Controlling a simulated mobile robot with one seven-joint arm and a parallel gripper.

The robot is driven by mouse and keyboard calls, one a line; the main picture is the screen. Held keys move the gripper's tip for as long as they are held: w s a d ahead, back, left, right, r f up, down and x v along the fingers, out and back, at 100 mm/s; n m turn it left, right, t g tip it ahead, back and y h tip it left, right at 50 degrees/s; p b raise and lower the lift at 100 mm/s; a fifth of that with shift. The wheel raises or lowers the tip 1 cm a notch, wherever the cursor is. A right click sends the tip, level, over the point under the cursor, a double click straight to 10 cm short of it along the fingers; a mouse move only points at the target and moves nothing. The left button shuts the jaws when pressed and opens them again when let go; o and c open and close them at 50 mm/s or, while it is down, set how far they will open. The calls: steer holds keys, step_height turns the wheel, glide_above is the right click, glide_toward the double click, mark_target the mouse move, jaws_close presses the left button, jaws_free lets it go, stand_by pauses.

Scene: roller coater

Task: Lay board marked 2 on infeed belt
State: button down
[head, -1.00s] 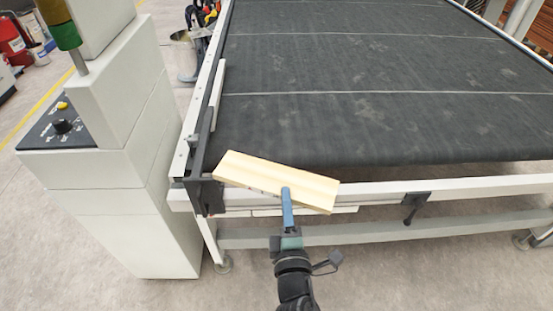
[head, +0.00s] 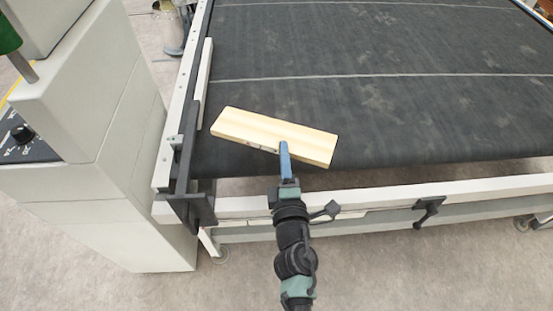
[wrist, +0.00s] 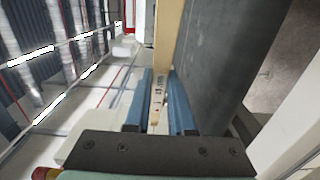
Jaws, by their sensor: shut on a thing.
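A pale wooden board (head: 273,131) is held by my gripper (head: 284,160) at its near long edge. The blue fingers are shut on it, and in the head view it appears over the near left corner of the dark infeed belt (head: 370,110). I cannot tell whether it touches the belt. In the wrist view the board (wrist: 166,40) runs away between the two blue fingers (wrist: 159,100). Small dark marks show on its edge, too small to read. The belt (wrist: 228,60) stands to its right there.
A white guide strip (head: 207,80) runs along the belt's left side. A white frame rail (head: 375,197) with a black clamp handle (head: 428,210) lies in front. A large pale machine cabinet (head: 95,120) stands at the left. The belt beyond the board is clear.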

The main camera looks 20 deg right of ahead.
step_height(320, 180, down, 10)
steer(key=b, duration=0.9)
steer(key=shift+s+r, duration=0.2)
steer(key=shift+r, duration=0.05)
steer(key=shift+f, duration=0.25)
steer(key=c, duration=0.8)
jaws_free()
steer(key=shift+o, duration=0.2)
steer(key=shift+r, duration=0.15)
steer(key=b+v, duration=0.2)
steer(key=v, duration=1)
